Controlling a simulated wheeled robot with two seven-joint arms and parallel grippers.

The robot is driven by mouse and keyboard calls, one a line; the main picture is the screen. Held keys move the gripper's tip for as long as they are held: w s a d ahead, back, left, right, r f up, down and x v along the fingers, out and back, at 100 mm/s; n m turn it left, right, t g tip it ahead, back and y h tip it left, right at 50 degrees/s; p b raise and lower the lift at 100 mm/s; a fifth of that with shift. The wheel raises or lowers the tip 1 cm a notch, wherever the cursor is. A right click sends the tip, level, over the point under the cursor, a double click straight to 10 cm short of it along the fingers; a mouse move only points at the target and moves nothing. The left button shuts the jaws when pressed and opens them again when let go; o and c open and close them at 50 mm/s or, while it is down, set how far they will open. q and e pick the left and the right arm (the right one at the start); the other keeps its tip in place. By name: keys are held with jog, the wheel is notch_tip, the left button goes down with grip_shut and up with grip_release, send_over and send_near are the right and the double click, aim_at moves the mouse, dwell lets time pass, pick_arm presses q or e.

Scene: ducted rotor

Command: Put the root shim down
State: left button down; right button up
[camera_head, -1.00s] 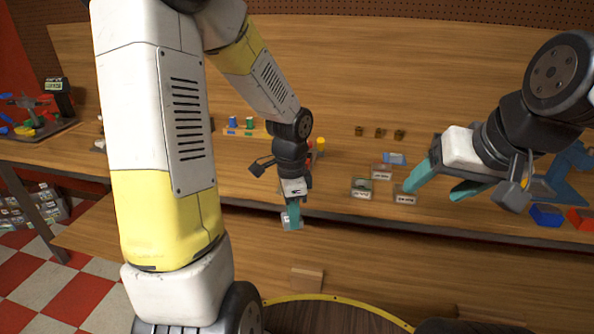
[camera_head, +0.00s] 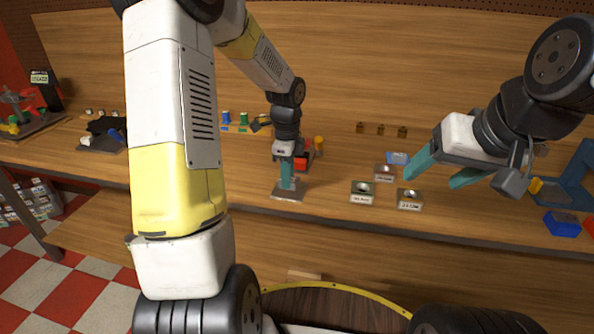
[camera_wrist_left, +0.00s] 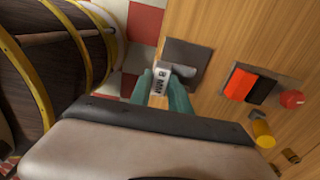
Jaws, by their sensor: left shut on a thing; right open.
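My right gripper (camera_head: 446,172) is open and empty, at the right above the bench.
Labelled grey plates with dark round centres stand to the right: one (camera_head: 363,193), another (camera_head: 410,200) and a smaller one (camera_head: 384,173). A red and black block (camera_wrist_left: 248,87) and a yellow cylinder (camera_wrist_left: 263,134) are close by. Blue and red bins (camera_head: 562,223) sit far right.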

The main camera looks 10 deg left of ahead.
pick_arm(q)
jog(key=shift+w+a+f, duration=0.1)
jog(key=shift+w+a, duration=0.1)
jog(key=shift+w, duration=0.35)
jog(key=shift+w+a+f, duration=0.1)
jog(key=shift+w+a, duration=0.05)
jog(key=shift+w, duration=0.35)
jog(key=shift+w+f, duration=0.1)
jog(key=shift+f, duration=1.6)
jog(key=c, duration=1.2)
grip_release()
jog(key=shift+f, duration=0.1)
